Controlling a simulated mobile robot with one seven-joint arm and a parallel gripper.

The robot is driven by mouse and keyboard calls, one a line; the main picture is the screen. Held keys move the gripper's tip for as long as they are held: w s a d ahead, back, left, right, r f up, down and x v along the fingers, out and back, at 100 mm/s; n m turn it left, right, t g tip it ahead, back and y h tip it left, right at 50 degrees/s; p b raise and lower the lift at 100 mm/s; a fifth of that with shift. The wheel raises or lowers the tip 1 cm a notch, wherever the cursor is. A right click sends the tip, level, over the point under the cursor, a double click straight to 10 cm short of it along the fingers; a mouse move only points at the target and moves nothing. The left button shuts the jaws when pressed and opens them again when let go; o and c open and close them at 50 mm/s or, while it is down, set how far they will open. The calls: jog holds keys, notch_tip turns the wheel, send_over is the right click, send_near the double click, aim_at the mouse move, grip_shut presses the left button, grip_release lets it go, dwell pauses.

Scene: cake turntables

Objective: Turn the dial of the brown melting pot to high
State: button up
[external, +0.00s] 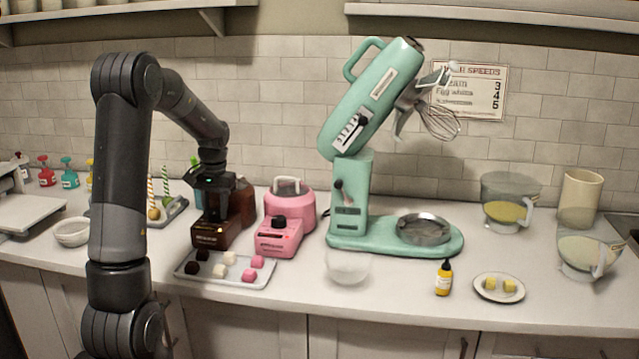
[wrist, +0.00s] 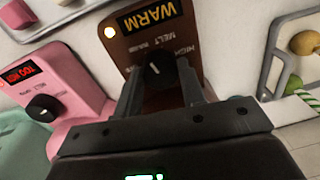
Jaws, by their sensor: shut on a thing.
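The brown melting pot (external: 222,232) stands on the counter, left of the pink pot. In the wrist view its brown control panel (wrist: 185,35) shows an orange "WARM" display and a lit lamp, with "MELT" and "HIGH" labels near the dial. The black dial (wrist: 160,69) has a pale pointer line. My gripper (wrist: 160,88) is shut on the dial, one finger on each side of it. In the external view my gripper (external: 214,200) is above the brown pot's front and hides part of it.
A pink melting pot (external: 279,237) stands close on the right; its display (wrist: 17,75) reads "TOO HIGH". A tray of sweets (external: 226,282) lies in front. A green stand mixer (external: 349,200) is further right. A tray with striped sticks (external: 172,217) is on the left.

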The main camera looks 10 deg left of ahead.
jog(key=m, duration=0.4)
jog(key=shift+m, duration=0.4)
jog(key=m, duration=0.3)
jog(key=shift+a+m+t, duration=0.1)
jog(key=shift+m+t, duration=0.2)
jog(key=m, duration=0.4)
jog(key=shift+m+h, duration=0.4)
jog(key=shift+m, duration=1.8)
